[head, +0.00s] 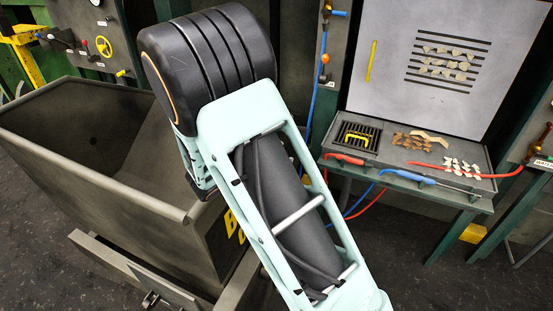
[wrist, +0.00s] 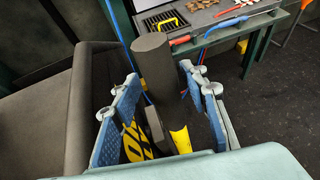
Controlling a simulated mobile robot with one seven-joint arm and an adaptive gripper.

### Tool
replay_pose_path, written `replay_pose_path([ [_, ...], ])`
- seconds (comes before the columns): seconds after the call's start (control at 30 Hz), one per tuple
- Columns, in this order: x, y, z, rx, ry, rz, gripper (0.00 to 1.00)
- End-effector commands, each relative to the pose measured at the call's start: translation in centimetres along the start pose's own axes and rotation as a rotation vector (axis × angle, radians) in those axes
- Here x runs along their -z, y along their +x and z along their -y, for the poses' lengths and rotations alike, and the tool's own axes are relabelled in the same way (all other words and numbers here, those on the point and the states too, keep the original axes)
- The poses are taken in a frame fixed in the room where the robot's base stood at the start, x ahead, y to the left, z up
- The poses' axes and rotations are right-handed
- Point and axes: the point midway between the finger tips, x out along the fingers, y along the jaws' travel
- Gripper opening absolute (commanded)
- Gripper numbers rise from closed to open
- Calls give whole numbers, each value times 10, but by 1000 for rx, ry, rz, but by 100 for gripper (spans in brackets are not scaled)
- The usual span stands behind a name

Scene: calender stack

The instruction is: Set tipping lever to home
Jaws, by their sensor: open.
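In the wrist view, a thick dark grey cylinder (wrist: 153,66), which looks like the grip of the tipping lever, stands upright between the fingers of my gripper (wrist: 159,76). The blue-padded fingers are open, one on each side of it, with gaps showing. A yellow piece (wrist: 180,140) shows below it, near the lever's lower end. The tipping bin (head: 190,205) is a large grey skip at the left in the head view; its wall also shows at the left of the wrist view (wrist: 40,110). In the head view my arm hides the lever and my gripper.
A workbench (head: 340,176) with a grate (head: 357,137), red-handled (head: 344,159) and blue-handled (head: 407,178) tools and small scraps (head: 460,165) stands at the right. A grey board (head: 430,60) rises behind it. Dark floor (head: 400,260) lies clear in front of the bench.

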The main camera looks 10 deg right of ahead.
Motion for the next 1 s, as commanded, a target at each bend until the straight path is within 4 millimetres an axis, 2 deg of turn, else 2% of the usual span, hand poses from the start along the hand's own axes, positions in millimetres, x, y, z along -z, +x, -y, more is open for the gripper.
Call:
replay_pose_path([
  [0.13, 0, -2, 1, 2, 1, 0, 40],
  [0.27, 0, -17, 0, -1, 0, 1, 40],
  [0.5, 0, -69, -1, -4, 0, 0, 40],
  [0.7, 0, -104, -1, -3, 1, 0, 40],
  [0.83, 0, -116, -1, -3, 0, -1, 40],
  [1.0, 0, -121, 0, -1, -1, 0, 40],
])
